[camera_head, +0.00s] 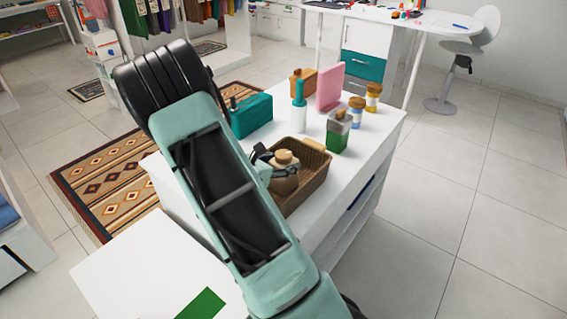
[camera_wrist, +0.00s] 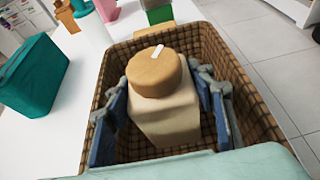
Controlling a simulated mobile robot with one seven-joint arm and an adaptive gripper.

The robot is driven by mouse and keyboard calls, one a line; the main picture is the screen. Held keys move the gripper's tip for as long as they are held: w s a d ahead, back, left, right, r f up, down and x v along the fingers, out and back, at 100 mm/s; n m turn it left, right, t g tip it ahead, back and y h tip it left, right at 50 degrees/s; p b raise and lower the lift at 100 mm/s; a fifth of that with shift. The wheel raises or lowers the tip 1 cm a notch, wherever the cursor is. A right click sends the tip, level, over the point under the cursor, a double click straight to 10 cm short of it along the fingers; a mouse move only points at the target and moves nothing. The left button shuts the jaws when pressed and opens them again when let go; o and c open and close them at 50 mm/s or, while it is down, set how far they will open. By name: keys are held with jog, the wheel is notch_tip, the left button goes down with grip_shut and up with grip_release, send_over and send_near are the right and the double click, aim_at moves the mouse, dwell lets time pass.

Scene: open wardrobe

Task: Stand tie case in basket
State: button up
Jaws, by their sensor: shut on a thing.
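The brown woven basket (camera_head: 311,184) stands on the white counter; its inside also shows in the wrist view (camera_wrist: 258,122). A beige, squarish case with a round tan cap (camera_head: 285,181), which I take to be the tie case, is upright inside the basket walls. In the wrist view the case (camera_wrist: 165,112) is a little tilted, with a small white mark on its cap. My gripper (camera_wrist: 166,108) is shut on the case, one blue-padded finger on each side, reaching down into the basket. The case's base is hidden, so I cannot tell if it touches the basket floor.
A teal box (camera_head: 251,115) stands left of the basket. The counter's right edge (camera_head: 372,160) is near.

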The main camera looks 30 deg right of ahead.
jog(key=shift+f, duration=0.2)
jog(key=o, duration=1.3)
jog(key=shift+r, duration=0.1)
jog(key=shift+r, duration=0.1)
jog(key=shift+a+r, duration=0.15)
jog(key=shift+a, duration=0.05)
jog(key=v, duration=1.1)
jog(key=shift+s+a+p, duration=0.15)
jog(key=shift+a+p, duration=0.15)
jog(key=shift+r, duration=0.1)
